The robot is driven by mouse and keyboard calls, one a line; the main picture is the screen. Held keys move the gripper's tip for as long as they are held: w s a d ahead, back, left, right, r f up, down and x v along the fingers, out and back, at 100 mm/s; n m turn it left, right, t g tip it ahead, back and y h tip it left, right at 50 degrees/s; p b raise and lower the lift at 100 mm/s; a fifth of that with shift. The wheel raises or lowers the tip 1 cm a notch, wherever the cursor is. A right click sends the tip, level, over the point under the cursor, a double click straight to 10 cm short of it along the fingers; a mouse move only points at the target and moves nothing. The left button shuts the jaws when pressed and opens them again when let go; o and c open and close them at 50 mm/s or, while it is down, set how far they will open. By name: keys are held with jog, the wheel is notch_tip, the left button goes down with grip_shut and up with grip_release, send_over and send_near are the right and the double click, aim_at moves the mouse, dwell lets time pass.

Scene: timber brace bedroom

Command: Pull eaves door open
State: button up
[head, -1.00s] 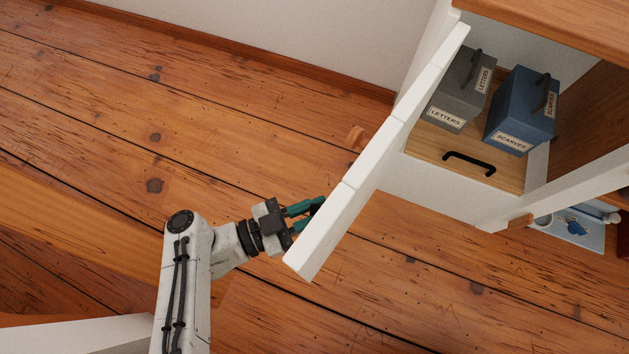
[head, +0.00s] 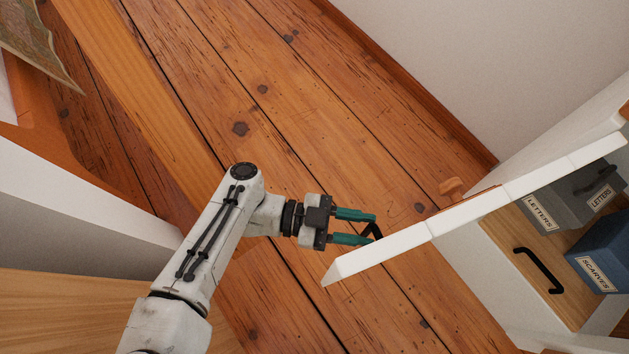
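The eaves door (head: 475,207) is a white panel seen nearly edge-on in the head view, standing well open from the white cabinet at the right. Its black handle (head: 371,231) is on the far-left side of the panel, near the free end. My gripper (head: 371,228) is at this handle, with two green fingers clearly spread apart. The handle shows between and just beyond the fingertips; whether a finger touches it I cannot tell. The door's outer face is mostly hidden by the angle.
Inside the cabinet, a grey LETTERS box (head: 565,203) and a blue SCARVES box (head: 605,250) stand on a wooden surface with a black handle (head: 538,270). A small wooden piece (head: 452,187) is by the door. White furniture (head: 75,205) stands left; plank floor (head: 330,110) is clear.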

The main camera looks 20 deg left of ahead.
jog(key=v, duration=0.9)
jog(key=shift+b, duration=0.35)
